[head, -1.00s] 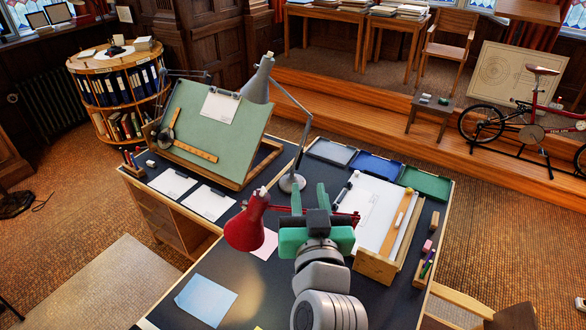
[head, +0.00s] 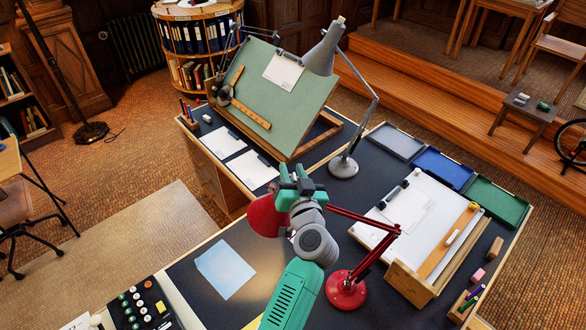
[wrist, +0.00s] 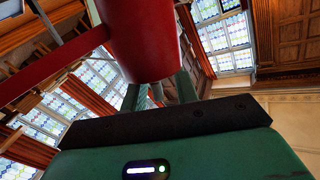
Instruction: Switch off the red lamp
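The red lamp has its shade (head: 262,215) low over the desk, on a thin red arm (head: 350,215) rising from a round red base (head: 345,290). My gripper (head: 297,172) is at the top of the shade, its two green fingers apart with a gap between them. My wrist hides the right part of the shade. In the wrist view the red shade (wrist: 142,40) fills the upper middle, in front of the green fingers (wrist: 158,92). The lamp's switch and bulb are hidden, and I cannot tell whether the fingers touch the lamp.
A grey lamp (head: 326,50) stands behind, beside the green drafting board (head: 270,95). A white board in a wooden frame (head: 420,225) and coloured trays (head: 443,168) are at the right. Blue paper (head: 225,269) lies on the dark desk, with bare surface around it.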

